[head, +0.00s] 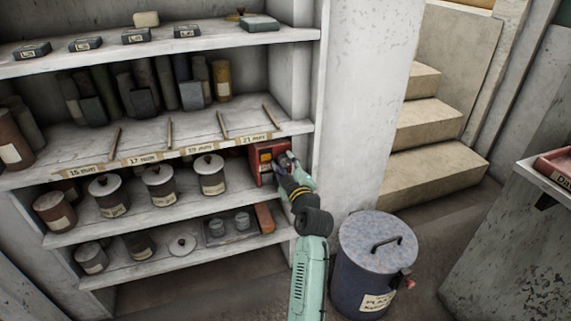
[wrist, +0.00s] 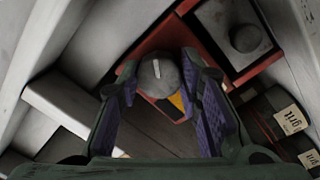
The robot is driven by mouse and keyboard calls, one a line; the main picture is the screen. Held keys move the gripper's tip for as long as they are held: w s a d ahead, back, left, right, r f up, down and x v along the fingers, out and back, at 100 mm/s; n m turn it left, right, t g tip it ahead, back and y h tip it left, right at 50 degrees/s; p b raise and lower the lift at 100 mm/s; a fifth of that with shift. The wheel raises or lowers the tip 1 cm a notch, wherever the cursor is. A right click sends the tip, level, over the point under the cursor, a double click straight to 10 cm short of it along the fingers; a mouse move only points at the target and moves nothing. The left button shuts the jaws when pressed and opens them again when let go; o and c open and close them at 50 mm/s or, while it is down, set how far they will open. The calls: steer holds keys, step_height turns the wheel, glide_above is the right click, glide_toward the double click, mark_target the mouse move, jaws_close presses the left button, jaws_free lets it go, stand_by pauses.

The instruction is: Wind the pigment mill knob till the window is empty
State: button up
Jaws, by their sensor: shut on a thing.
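The red pigment mill (head: 257,171) stands at the right end of the middle shelf. Its small window (head: 265,157) shows orange-yellow colour, so it does not look empty. My gripper (head: 284,162) reaches the mill from the right and covers part of its front. In the wrist view, my gripper (wrist: 162,78) is shut on the round grey knob (wrist: 158,72), with a purple-padded finger on each side. A white mark shows on the knob. A patch of yellow (wrist: 177,102) shows just below it, partly hidden by the knob and the right finger.
Lidded jars (head: 211,175) stand left of the mill on the same shelf. The shelf above has a labelled front edge (head: 180,152). A white pillar (head: 362,100) rises close to the right of my gripper, and a lidded blue bin (head: 372,268) stands on the floor below.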

steer(key=shift+c, duration=0.9)
steer(key=m+p, duration=0.1)
steer(key=m, duration=0.4)
steer(key=shift+r+m, duration=0.15)
steer(key=shift+m, duration=0.15)
steer(key=m+p, duration=0.1)
steer(key=m, duration=0.2)
steer(key=shift+r, duration=0.1)
steer(key=m+p, duration=0.1)
steer(key=m, duration=0.2)
steer(key=shift+m+g, duration=0.4)
steer(key=m+p, duration=0.3)
steer(key=m, duration=0.3)
steer(key=shift+w+d+r+y, duration=0.1)
steer(key=shift+y, duration=0.3)
steer(key=m+p, duration=0.2)
steer(key=m, duration=0.3)
steer(key=shift+y+p, duration=0.3)
steer(key=shift+m, duration=0.4)
